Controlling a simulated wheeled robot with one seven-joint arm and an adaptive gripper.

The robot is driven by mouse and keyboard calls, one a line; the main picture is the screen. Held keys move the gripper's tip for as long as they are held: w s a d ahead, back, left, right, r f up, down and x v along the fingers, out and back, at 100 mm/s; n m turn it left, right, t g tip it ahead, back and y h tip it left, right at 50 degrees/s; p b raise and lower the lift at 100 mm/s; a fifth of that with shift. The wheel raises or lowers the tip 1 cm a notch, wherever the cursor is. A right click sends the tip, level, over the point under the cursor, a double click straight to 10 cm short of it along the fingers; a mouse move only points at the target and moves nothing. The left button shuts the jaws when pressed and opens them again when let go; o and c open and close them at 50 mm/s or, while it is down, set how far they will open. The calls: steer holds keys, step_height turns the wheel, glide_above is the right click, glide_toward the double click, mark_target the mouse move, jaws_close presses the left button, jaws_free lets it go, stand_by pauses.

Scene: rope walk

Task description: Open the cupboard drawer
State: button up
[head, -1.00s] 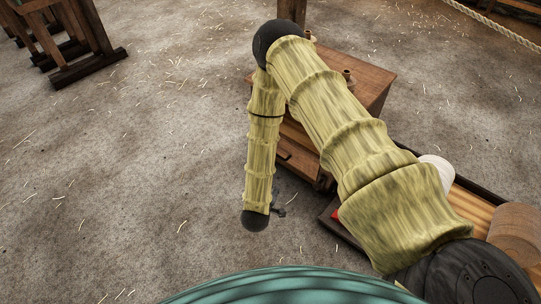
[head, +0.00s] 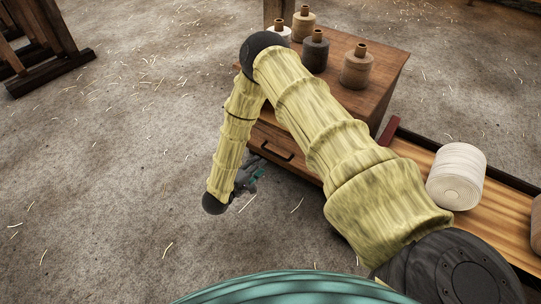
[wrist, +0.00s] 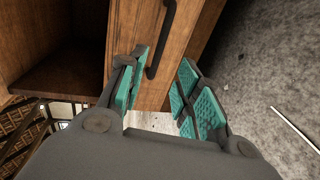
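The wooden cupboard (head: 377,88) stands in the upper right of the head view, partly hidden behind my arm. Its drawer front (head: 262,151) carries a dark bar handle (head: 277,147). In the wrist view the handle (wrist: 160,40) runs upright in front of the drawer front (wrist: 178,62), and the drawer looks shut. My gripper (head: 252,178) is just in front of the drawer, on the near left side. In the wrist view my gripper (wrist: 160,92) is open, its teal pads apart with nothing between them. The handle's lower end lies just beyond the fingertips; I cannot tell whether they touch.
Several spools, one dark (head: 315,54), stand on the cupboard top. A tray (head: 508,206) with a white roll (head: 457,177) lies to the right. A dark open recess (wrist: 62,75) lies beside the drawer.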

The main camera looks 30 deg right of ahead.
mark_target(274, 154)
steer(key=b+x, duration=0.5)
steer(key=x, duration=0.6)
steer(key=shift+s+d, duration=0.15)
steer(key=shift+r, duration=0.1)
jaws_close()
